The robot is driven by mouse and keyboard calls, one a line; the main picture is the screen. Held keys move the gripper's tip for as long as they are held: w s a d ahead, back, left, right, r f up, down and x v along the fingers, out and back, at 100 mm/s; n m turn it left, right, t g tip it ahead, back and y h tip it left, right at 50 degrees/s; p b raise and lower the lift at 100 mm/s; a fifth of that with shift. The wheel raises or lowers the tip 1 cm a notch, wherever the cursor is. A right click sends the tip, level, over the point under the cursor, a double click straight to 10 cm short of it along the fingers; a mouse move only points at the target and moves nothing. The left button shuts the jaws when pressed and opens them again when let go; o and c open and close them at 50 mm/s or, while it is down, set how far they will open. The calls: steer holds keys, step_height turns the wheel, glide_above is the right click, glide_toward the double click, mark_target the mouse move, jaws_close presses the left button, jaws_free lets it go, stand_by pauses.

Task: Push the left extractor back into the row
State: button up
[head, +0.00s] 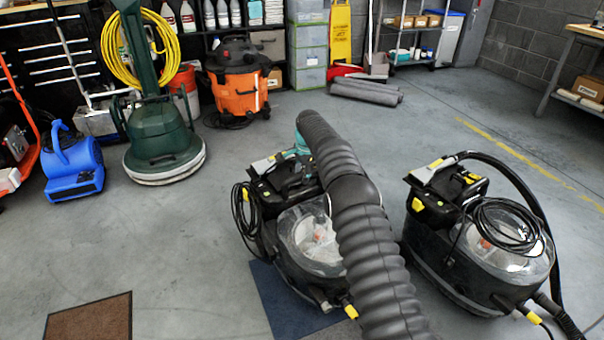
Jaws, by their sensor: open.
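The left extractor (292,232) is a black machine with a clear domed tank, yellow clips and a coiled black cable on its left side. It stands upright near the middle of the head view, its front part over a dark blue pad (272,292). My ribbed black arm crosses in front of it and hides its right side. The right extractor (437,247), of the same kind, stands to the right with a hose and cable on top. My gripper's fingers do not show; they may be behind the arm. A small teal part shows beside the arm's far end, behind the left extractor.
A brown mat (92,318) lies at the lower left. A blue blower (73,168), a green floor machine (160,140) and an orange vacuum (238,92) stand at the back left. Grey rolls (366,92) lie at the back. Open floor lies left of the left extractor.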

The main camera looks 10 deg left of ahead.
steer(key=shift+r, duration=0.1)
step_height(320, 180, up, 12)
steer(key=s+d, duration=0.1)
steer(key=s, duration=0.1)
steer(key=shift+d+f, duration=0.25)
